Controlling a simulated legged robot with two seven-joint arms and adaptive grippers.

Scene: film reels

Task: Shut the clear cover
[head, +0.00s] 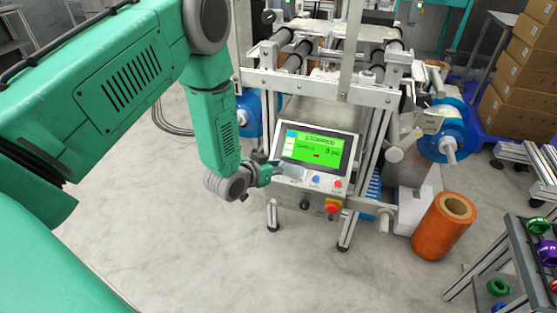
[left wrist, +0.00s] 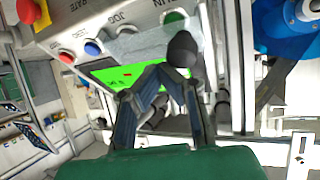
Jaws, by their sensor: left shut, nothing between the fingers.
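My left gripper (head: 276,170) is shut and empty, at the left edge of the machine's control panel (head: 310,178). In the left wrist view its fingers (left wrist: 158,76) come together in front of the green screen, near a dark rounded part (left wrist: 183,48). I cannot tell whether they touch the panel. I cannot make out the clear cover for certain in either view, nor whether it is open or shut. The machine's frame (head: 320,80) rises behind the panel, with rollers on top. The right gripper is not in view.
The green screen (head: 313,148) reads STOPPED. A red stop knob (head: 332,206) sits below it. A blue reel (head: 447,130) is on the machine's right, above an orange roll (head: 444,226) on the floor. A rack (head: 520,252) stands at right. The floor in front is clear.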

